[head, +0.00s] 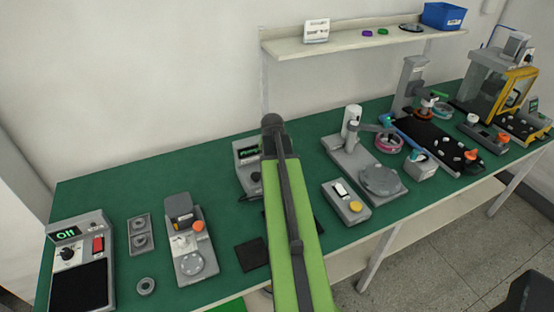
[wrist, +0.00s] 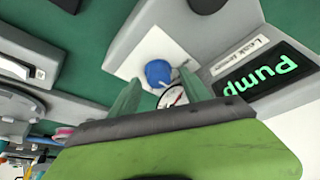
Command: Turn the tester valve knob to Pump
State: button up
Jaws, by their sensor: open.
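The leak tester (head: 246,179) stands near the back of the green bench, partly hidden behind my arm. In the wrist view its display (wrist: 267,79) reads "Pump" in green, rotated in the picture. A blue knob (wrist: 158,72) sits on a white panel beside the display. A round gauge (wrist: 172,97) with a red needle shows between my fingers. My gripper (wrist: 161,77) is open, with one green finger on each side of the knob in the picture. I cannot tell whether either finger touches it. In the head view my arm hides the fingertips.
A dark pad (head: 252,254) lies to the left. A station displaying "Off" (head: 80,262) is at far left. Bare bench lies back left.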

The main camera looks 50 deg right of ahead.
jog(key=p+v, duration=1.5)
jog(key=v, duration=0.2)
jog(key=shift+a, duration=0.15)
